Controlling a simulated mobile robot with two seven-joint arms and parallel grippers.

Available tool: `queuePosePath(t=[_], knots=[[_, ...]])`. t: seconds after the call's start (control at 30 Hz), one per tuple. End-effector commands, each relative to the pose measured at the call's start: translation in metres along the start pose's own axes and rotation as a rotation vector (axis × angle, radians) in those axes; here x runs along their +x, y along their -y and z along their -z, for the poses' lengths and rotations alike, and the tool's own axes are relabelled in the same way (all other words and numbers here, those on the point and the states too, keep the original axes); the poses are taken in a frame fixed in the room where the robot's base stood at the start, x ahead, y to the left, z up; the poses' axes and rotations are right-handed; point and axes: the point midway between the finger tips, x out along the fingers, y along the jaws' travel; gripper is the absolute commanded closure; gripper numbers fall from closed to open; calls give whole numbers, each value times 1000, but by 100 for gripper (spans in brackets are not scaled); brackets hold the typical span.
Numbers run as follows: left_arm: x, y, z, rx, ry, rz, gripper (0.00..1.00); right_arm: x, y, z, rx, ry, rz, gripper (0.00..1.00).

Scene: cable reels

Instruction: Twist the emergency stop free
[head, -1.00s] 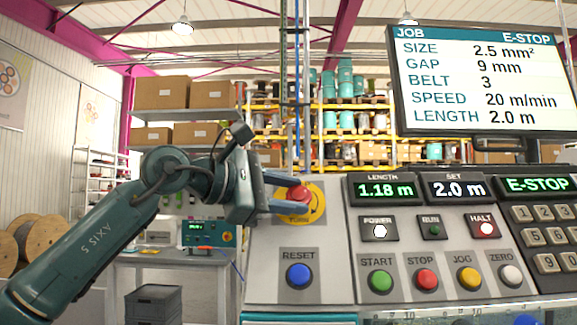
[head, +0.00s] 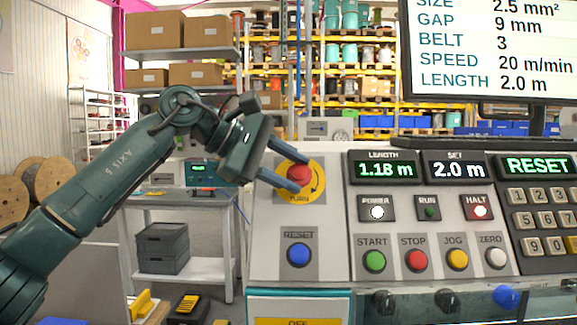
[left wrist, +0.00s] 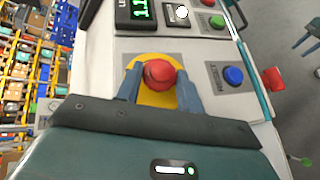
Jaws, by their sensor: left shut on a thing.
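The emergency stop (head: 301,173) is a red mushroom knob on a yellow disc marked TURN, at the upper left of the console face. My left gripper (head: 296,176) has one finger above and one below the knob and is shut on it, with the hand tilted. The left wrist view shows the red knob (left wrist: 159,74) between the two blue-grey fingers. The display (head: 538,166) at the right reads RESET. The HALT lamp (head: 480,208) glows red.
The blue RESET button (head: 299,254) sits just below the knob. START (head: 375,261), STOP (head: 416,260), JOG and ZERO buttons line up to its right, with a keypad (head: 549,220) beyond. A monitor (head: 486,50) stands above the console. A workbench (head: 170,202) is behind my left arm.

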Motion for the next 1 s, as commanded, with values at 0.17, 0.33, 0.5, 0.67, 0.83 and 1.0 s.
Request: queuePosePath(t=[0.17,0.33,0.5,0.67,0.83,1.0], knots=[[1,1,2,-1,-6,3,85,0,0,0,0,0,0,64],[1,1,2,-2,-6,3,60,0,0,0,0,0,1,64],[1,1,2,-2,-4,2,46,0,0,0,0,0,1,64],[0,0,1,-1,-3,1,40,0,0,0,0,0,0,64],[-1,0,1,-1,-3,1,40,0,0,0,0,0,0,64],[-17,1,2,-1,-4,-1,40,4,0,-4,1,-2,0,64]])
